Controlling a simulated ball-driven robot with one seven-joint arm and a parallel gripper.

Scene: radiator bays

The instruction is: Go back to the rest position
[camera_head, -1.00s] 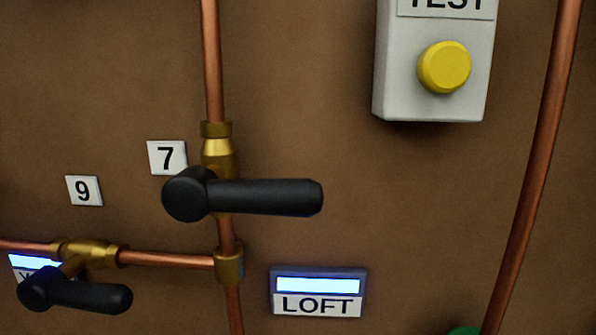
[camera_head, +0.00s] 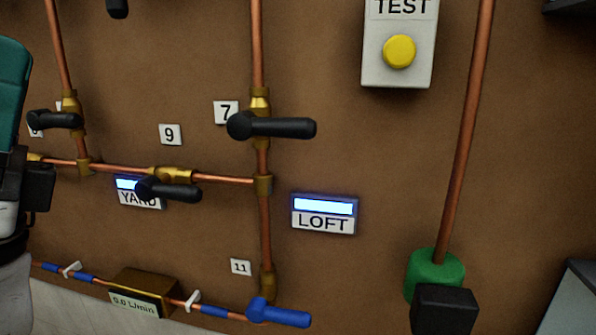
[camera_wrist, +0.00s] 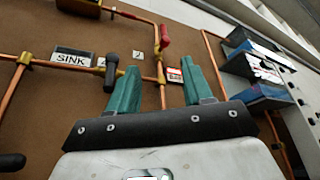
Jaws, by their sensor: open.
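My gripper (camera_wrist: 158,88) shows in the wrist view with its two teal fingers spread wide apart. Nothing is between the fingers, and the brown board with copper pipes lies beyond them. In the head view, part of my gripper (camera_head: 12,90) shows at the left edge as a teal piece above dark and pale parts; its other parts are out of frame.
The brown board holds a black lever at 7 (camera_head: 275,127), a black lever at 9 (camera_head: 170,189), a blue lever (camera_head: 280,314), a LOFT display (camera_head: 324,213) and a yellow TEST button (camera_head: 399,51). The wrist view shows a SINK label (camera_wrist: 72,59) and a red handle (camera_wrist: 164,35).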

